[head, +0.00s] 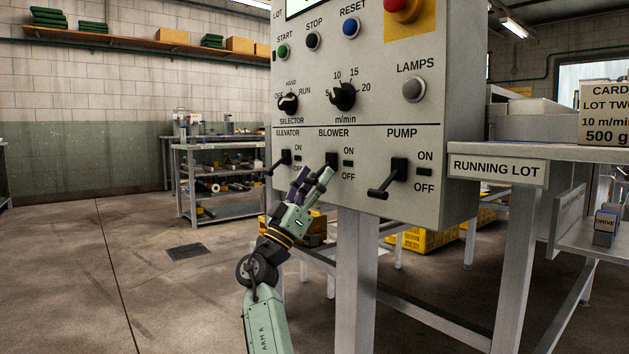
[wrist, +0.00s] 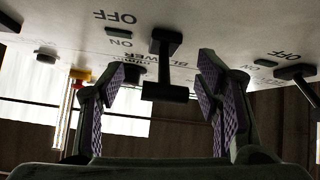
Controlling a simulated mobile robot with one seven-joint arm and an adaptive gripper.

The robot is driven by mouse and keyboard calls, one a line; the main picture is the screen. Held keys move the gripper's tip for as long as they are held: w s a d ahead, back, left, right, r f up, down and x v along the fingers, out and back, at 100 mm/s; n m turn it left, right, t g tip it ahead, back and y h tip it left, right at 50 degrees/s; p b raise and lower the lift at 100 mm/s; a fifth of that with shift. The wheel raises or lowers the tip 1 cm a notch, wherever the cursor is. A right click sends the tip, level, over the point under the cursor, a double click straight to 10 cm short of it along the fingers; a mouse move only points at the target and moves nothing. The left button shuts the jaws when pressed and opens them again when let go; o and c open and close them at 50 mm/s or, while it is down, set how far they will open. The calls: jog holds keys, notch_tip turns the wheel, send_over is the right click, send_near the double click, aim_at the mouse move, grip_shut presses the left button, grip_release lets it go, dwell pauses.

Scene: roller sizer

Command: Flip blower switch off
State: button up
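The blower switch (head: 331,160) is the middle of three black levers on the grey control panel, under the label BLOWER. My gripper's fingers hide most of its handle in the head view. In the wrist view, which is upside down, the blower lever (wrist: 165,62) ends in a crossbar between my spread fingertips, with a gap on each side. My gripper (head: 312,178) is open just in front of the switch; it also shows in the wrist view (wrist: 165,85). I cannot tell whether the blower lever is at ON or OFF.
The elevator switch (head: 285,158) is at left and the pump switch (head: 398,172) at right, close to my gripper. Knobs, buttons and a red stop button (head: 404,8) are above. A yellow crate (head: 425,238) and table legs are below. The floor at left is clear.

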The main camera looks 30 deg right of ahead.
jog(key=shift+w, duration=0.1)
jog(key=shift+a+f, duration=0.35)
jog(key=shift+f, duration=0.1)
jog(key=s+a, duration=0.2)
jog(key=a, duration=1)
jog(key=shift+w, duration=0.1)
